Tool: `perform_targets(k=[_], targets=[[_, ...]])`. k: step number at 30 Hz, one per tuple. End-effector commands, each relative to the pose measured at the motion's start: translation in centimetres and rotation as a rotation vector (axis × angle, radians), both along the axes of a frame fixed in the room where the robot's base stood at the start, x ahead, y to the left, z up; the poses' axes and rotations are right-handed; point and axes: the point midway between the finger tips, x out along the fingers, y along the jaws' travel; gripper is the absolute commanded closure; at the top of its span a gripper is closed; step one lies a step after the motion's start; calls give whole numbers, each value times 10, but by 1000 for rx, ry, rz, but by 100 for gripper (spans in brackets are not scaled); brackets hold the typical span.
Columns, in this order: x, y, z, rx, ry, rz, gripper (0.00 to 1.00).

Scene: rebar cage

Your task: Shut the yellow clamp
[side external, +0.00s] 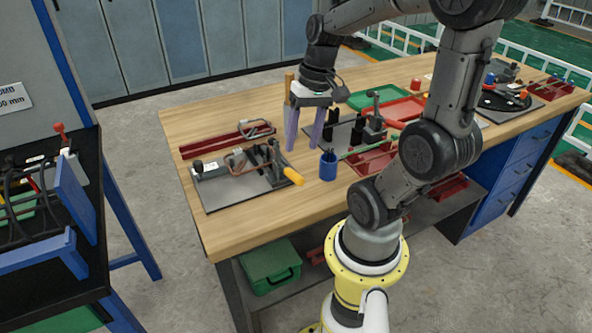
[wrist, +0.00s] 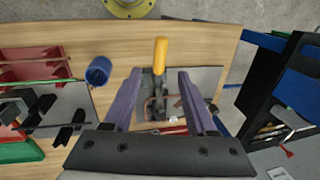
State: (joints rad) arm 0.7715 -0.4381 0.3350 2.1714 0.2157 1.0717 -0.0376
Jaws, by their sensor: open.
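The clamp's yellow handle (side external: 292,176) sticks out from a dark toggle clamp on a grey plate (side external: 226,192) at the table's left end. In the wrist view the yellow handle (wrist: 160,55) points to the top, between and beyond my fingertips. My gripper (side external: 306,146) has two purple fingers, spread and empty, pointing down behind and slightly right of the clamp. In the wrist view my gripper (wrist: 157,75) spans the clamp in the picture, apart from the handle. The clamp's lower parts are partly hidden, and I cannot tell its exact arm position.
A blue cup (side external: 328,166) stands right of the handle. A red rail (side external: 228,142) lies behind the plate. A black fixture (side external: 350,130), a green tray (side external: 377,97) and red bins (side external: 372,160) lie to the right. Bare wood is at the table's front left.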

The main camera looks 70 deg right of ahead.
Motion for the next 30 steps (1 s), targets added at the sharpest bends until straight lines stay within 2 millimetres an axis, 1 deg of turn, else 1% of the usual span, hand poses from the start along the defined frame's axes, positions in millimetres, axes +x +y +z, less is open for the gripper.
perform_targets(k=[1, 6, 12, 18, 26, 27, 29, 30], targets=[[0, 3, -11, 4, 5, 2, 43], [5, 7, -43, 5, 4, 2, 43], [10, 10, -71, 4, 2, 1, 43], [12, 11, -84, 1, 1, 1, 43], [12, 11, -85, -1, -1, 1, 43], [12, 11, -85, -1, -1, 1, 45], [12, 11, -85, -1, -1, 1, 56], [12, 11, -85, -1, -1, 1, 63]])
